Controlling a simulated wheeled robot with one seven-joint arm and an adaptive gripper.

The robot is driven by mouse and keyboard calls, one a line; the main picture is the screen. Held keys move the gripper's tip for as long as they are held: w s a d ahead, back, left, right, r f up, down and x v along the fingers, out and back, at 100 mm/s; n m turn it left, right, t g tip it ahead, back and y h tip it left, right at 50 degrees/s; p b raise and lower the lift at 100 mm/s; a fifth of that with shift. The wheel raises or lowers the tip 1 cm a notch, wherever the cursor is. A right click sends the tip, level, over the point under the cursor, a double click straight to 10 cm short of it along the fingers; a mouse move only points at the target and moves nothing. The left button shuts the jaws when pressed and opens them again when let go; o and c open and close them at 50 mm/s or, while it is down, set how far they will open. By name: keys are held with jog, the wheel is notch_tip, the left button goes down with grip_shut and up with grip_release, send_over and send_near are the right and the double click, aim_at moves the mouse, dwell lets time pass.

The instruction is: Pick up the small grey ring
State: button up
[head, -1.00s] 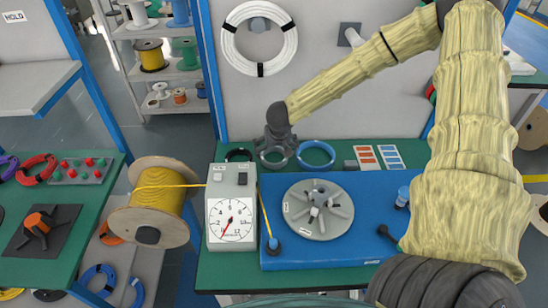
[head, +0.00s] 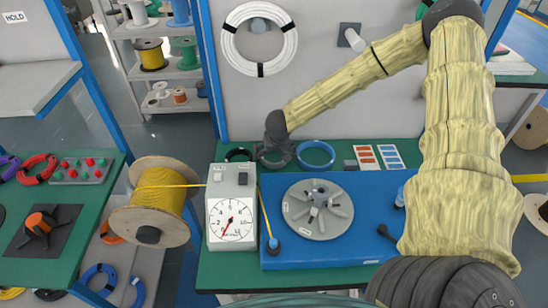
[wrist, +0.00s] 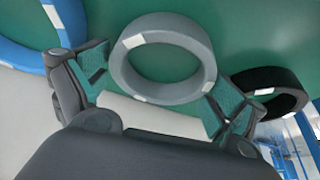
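The small grey ring (wrist: 184,88) lies on the green bench top, in the upper middle of the wrist view. In the head view the grey ring (head: 274,166) is at the back of the bench, partly hidden by my gripper (head: 276,148). In the wrist view my gripper (wrist: 158,82) is open, with one teal-padded finger to each side of the ring's near part. The fingertips are close to the ring's outer wall; I cannot tell whether they touch it.
A larger blue ring (head: 330,158) lies to the right of the grey one, and a black ring (head: 238,150) to the left. A grey dial box (head: 213,205) and a blue plate (head: 370,235) with a round grey disc (head: 300,226) stand in front. A grey wall rises behind.

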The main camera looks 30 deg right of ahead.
jog(key=c, duration=0.4)
jog(key=shift+r, duration=0.15)
